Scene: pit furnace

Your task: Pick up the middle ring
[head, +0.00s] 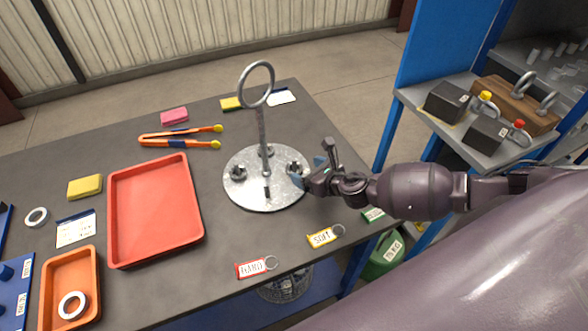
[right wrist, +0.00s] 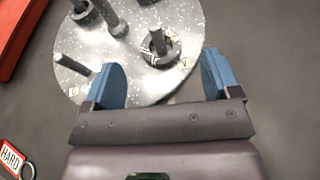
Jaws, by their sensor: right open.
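A round speckled metal plate (head: 262,201) stands on the table with a tall central post topped by a large loop (head: 257,84). Short pegs rise around the post. Dark nut-like rings sit around some pegs: a left ring (head: 238,173), a far ring (head: 266,151) and a right ring (head: 294,171). I cannot tell which one is the middle ring. The near peg (head: 267,191) looks bare. My right gripper (head: 308,171) is open and empty at the plate's right edge. In the right wrist view, a ring (right wrist: 160,48) around a peg lies ahead between its blue fingers.
A red tray (head: 112,225), an orange tray (head: 45,300) holding a pale ring (head: 72,305), and another pale ring (head: 36,217) are left. Tongs (head: 175,139) lie behind. HARD (head: 252,268) and SOFT (head: 322,237) tags lie in front. A blue shelf unit (head: 425,50) stands right.

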